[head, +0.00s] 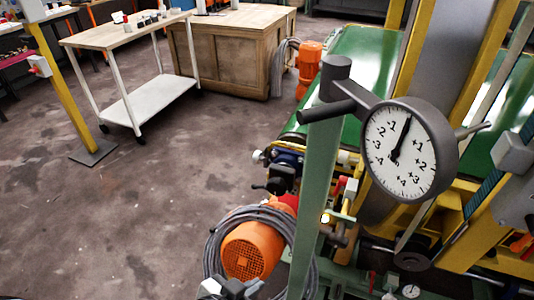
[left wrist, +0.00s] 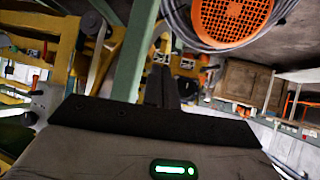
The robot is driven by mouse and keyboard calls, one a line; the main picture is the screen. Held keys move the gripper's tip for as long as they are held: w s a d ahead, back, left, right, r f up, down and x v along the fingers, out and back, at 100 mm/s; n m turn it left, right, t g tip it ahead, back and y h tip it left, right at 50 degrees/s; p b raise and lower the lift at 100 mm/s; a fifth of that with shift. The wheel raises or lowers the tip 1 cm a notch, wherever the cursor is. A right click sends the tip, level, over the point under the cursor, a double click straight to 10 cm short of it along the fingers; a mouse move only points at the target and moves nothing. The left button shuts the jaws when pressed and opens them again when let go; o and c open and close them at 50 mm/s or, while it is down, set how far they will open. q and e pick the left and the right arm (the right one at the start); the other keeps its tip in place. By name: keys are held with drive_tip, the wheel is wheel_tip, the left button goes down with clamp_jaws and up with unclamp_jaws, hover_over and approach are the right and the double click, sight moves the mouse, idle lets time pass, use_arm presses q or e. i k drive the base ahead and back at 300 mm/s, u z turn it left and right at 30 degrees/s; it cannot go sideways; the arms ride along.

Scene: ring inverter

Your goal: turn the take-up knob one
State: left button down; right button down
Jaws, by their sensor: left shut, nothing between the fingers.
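A black knob-like part with a short handle (head: 279,180) sits on the conveyor's near end, beside a blue fitting. I cannot tell for certain that it is take-up knob one. A large round dial (head: 410,150) with a white face stands in front of the conveyor; its black needle points up and slightly right. My left gripper (head: 228,289) is at the bottom edge of the head view, below the orange motor and only partly shown. In the left wrist view its dark fingers (left wrist: 162,86) are together with nothing between them. My right gripper is not in view.
An orange motor (head: 252,248) with coiled grey cable stands near my left gripper; it also shows in the left wrist view (left wrist: 230,18). A green post (head: 313,200) rises beside it. A trolley (head: 145,98) and wooden cabinet (head: 240,52) stand behind. The floor at left is clear.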

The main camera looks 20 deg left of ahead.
sight(258, 156)
drive_tip(key=k, duration=0.45)
drive_tip(key=u, duration=2.15)
drive_tip(key=i, duration=1.7)
drive_tip(key=z, duration=3.85)
drive_tip(key=k, duration=0.55)
drive_tip(key=u, duration=0.7)
